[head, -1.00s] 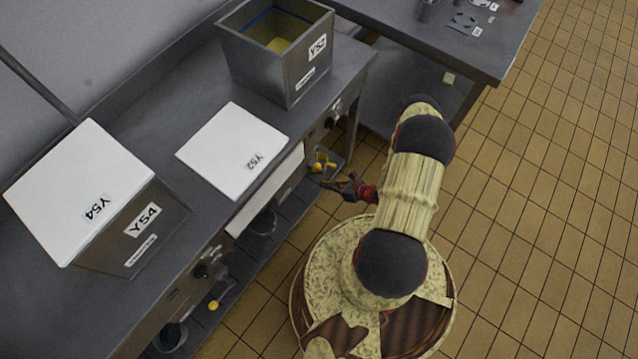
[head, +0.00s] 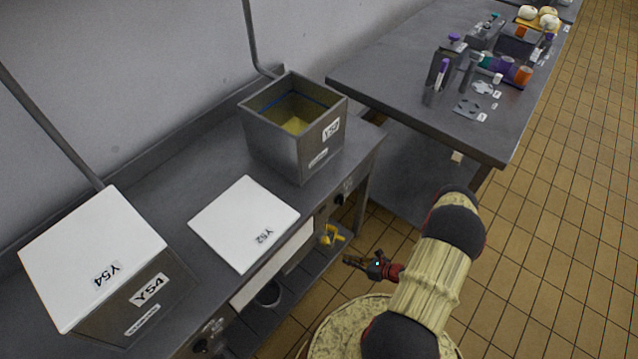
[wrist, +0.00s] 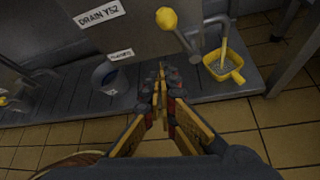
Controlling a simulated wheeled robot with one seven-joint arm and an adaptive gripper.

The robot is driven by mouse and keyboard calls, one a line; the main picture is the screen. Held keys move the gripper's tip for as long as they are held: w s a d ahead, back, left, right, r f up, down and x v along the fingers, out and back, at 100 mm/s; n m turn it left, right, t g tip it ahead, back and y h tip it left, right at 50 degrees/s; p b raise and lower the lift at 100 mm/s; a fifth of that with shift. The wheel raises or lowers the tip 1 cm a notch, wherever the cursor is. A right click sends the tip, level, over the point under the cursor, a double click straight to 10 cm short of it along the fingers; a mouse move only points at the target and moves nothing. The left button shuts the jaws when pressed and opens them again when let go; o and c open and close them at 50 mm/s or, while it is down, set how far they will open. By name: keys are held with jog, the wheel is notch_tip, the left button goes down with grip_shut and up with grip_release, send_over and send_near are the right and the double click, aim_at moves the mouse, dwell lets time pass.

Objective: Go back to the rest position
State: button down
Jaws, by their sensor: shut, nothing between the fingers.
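My gripper (head: 362,264) is beside the front of the vat bench, over the tiled floor, with nothing held. In the wrist view my gripper (wrist: 161,75) has its two fingers converging to touching tips, shut and empty. The open vat Y52 (head: 318,150) stands on the bench with yellow liquid inside. Its white lid (head: 243,222), marked Y52, lies flat on the bench in front of it. The vat Y54 (head: 150,305) at the left has its white lid (head: 92,255) on.
In the wrist view a yellow-knobbed lever (wrist: 180,32), a yellow scoop-like vessel (wrist: 224,68) and a dark bucket (wrist: 106,76) are near the gripper, around the lower shelf. A second table (head: 400,80) with small tools stands at the back right. The tiled floor (head: 560,220) at right is clear.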

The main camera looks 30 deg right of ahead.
jog(key=s+a+r+n+g+y, duration=0.2)
jog(key=s+a+r+n+y, duration=0.25)
jog(key=a, duration=0.35)
notch_tip(320, 180, up, 39)
jog(key=s+n+g+h, duration=0.1)
jog(key=n+g+h, duration=0.3)
jog(key=n, duration=0.5)
jog(key=s+n+g+h, duration=0.1)
jog(key=s+n+g, duration=0.1)
jog(key=n+g, duration=0.6)
jog(key=s+a+r+n+t+h, duration=0.1)
jog(key=a+r+n+t, duration=0.2)
jog(key=r, duration=0.6)
jog(key=a+r+n+t+h, duration=0.2)
jog(key=a+r+n, duration=0.3)
jog(key=r, duration=0.4)
jog(key=s+a+r+n+t+h, duration=0.1)
jog(key=a+r+n+t, duration=0.3)
jog(key=r, duration=0.5)
jog(key=shift+s+a+r+h, duration=0.15)
jog(key=shift+s+r+h, duration=0.2)
jog(key=shift+h, duration=0.3)
